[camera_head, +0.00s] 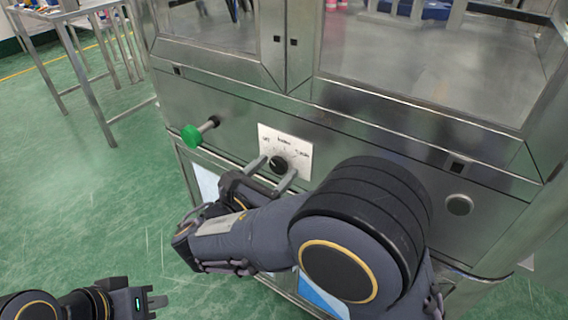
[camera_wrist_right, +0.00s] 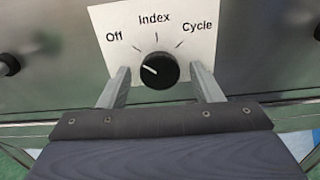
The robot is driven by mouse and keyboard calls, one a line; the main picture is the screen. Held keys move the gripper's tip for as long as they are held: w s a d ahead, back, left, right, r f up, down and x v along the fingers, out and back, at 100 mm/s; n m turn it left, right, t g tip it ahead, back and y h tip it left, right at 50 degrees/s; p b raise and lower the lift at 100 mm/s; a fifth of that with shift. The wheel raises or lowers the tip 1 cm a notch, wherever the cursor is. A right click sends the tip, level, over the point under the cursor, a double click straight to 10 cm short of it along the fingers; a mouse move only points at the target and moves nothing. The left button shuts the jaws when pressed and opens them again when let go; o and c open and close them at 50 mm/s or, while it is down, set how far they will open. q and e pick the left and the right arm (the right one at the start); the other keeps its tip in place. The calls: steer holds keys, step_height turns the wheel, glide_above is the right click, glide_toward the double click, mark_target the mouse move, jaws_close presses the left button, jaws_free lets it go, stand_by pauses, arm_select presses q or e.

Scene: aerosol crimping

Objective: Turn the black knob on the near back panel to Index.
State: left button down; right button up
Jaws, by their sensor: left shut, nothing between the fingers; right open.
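The black knob (camera_head: 278,164) sits on a white label plate (camera_head: 296,142) on the machine's steel panel. In the right wrist view the knob (camera_wrist_right: 159,70) has a white pointer line aimed up and left, toward Off. The label plate (camera_wrist_right: 200,22) reads Off at left, Index at top and Cycle at right. My right gripper (camera_head: 273,173) is open, with one finger on each side of the knob; in the wrist view its fingers (camera_wrist_right: 160,80) look apart from the knob. My left gripper (camera_head: 156,300) is shut and empty, low at the bottom left over the floor.
A green-tipped rod (camera_head: 191,136) sticks out of the panel left of the plate. Windowed doors (camera_head: 395,62) are above. A metal table (camera_head: 66,18) stands at the back left, with open green floor (camera_head: 70,190) before it.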

steer(key=shift+w+d, duration=0.1)
steer(key=shift+w, duration=0.05)
steer(key=c, duration=1)
steer(key=shift+m, duration=0.3)
steer(key=m+b, duration=0.1)
steer(key=m, duration=0.3)
steer(key=shift+f, duration=0.1)
steer(key=shift+m+b, duration=1.6)
steer(key=shift+m, duration=1)
